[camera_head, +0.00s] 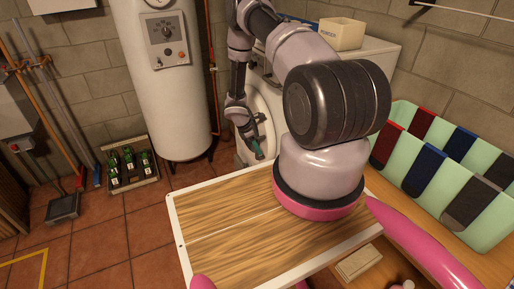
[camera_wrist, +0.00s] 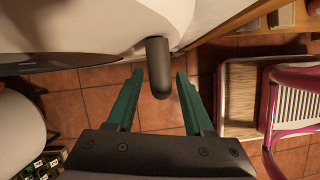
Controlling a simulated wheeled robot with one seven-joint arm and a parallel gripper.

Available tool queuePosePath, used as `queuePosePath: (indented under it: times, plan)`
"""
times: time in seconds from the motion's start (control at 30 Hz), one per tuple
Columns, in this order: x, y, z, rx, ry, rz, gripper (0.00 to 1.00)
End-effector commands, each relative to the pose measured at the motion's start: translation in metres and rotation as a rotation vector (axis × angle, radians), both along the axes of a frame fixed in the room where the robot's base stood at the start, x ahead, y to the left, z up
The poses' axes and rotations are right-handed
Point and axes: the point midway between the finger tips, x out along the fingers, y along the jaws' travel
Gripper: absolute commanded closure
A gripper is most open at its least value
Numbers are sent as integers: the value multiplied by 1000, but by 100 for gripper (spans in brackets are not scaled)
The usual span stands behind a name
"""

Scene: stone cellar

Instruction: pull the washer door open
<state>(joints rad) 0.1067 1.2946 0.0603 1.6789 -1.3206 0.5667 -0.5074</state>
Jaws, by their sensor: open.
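The white washer (camera_head: 378,56) stands against the back wall, largely hidden behind my arm in the head view. Its round door (camera_head: 243,149) faces left and looks closed. In the wrist view, the door's pale curved rim (camera_wrist: 110,30) fills the upper left. A dark grey, rounded door handle (camera_wrist: 158,65) sticks out from it. My gripper (camera_wrist: 160,75) is open, with its two green fingers on either side of the handle and visible gaps to both. In the head view, my gripper (camera_head: 258,152) is in front of the door; the handle cannot be made out there.
A white boiler (camera_head: 155,90) stands left of the washer. A crate of green bottles (camera_head: 131,170) is on the tiled floor. A wood-topped table (camera_head: 225,225) is in front of me. A mint bin with socks (camera_head: 425,180) stands right. A box (camera_head: 341,33) sits on the washer.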

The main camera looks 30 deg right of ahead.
Motion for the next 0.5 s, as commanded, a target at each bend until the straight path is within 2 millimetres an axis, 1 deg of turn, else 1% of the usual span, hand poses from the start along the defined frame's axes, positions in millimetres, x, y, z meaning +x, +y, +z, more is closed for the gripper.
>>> queuePosePath:
  times: [0.27,0.3,0.37,0.4,0.43,0.5]
  plan:
    - [0,-1,-2,0,-1,-1,48]
    - [0,-1,-2,0,-1,-1,55]
    - [0,-1,-2,0,-1,-1,78]
    - [0,-1,-1,0,0,-1,94]
    - [0,-1,-1,0,0,-1,100]
    - [0,-1,-1,0,0,-1,100]
